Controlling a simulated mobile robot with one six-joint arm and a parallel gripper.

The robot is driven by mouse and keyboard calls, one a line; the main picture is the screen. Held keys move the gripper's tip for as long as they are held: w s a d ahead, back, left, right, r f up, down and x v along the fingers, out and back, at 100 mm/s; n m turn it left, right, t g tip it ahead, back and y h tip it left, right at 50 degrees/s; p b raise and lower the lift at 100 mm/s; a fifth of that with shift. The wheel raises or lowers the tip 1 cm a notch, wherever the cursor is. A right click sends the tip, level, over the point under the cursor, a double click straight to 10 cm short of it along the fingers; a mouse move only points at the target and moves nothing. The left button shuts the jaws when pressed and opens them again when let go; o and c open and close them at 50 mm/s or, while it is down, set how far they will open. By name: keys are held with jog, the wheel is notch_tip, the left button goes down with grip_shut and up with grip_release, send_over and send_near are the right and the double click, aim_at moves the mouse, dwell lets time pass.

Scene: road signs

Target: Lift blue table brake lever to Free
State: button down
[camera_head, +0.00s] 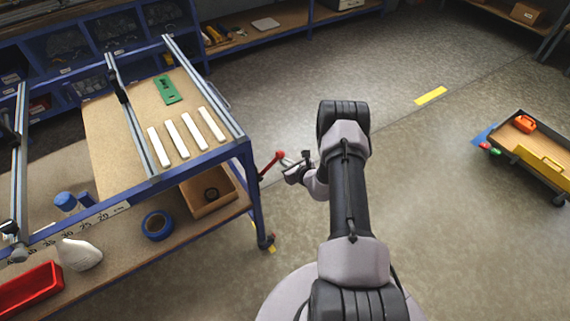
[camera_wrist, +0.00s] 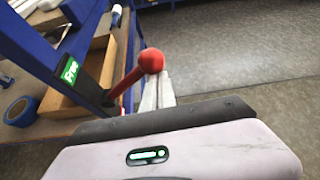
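The blue table (camera_head: 205,162) stands at the left in the head view. Its brake lever, a red bar with a red ball knob (camera_head: 280,155), sticks out by the near right leg. In the wrist view the knob (camera_wrist: 151,61) is large, and the red bar slopes down left to a dark bracket. A green label reading "Free" (camera_wrist: 70,71) sits on a dark plate left of the bar. My gripper (camera_head: 288,168) is beside the knob; its pale fingers (camera_wrist: 158,92) show just behind and below it. The knob hides the fingertips, so contact and opening are unclear.
The tabletop carries white bars (camera_head: 185,137) and a green plate (camera_head: 167,90). A wooden box (camera_head: 208,192) and blue tape roll (camera_head: 157,226) lie on the lower shelf. A low cart (camera_head: 540,150) stands at the far right. The floor between is clear.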

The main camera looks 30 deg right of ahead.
notch_tip(320, 180, down, 4)
jog(key=f+b, duration=0.1)
jog(key=b, duration=0.2)
jog(key=p+v, duration=0.4)
jog(key=v, duration=0.7)
jog(key=shift+r, duration=0.4)
jog(key=shift+w+a, duration=0.1)
jog(key=shift+w, duration=0.05)
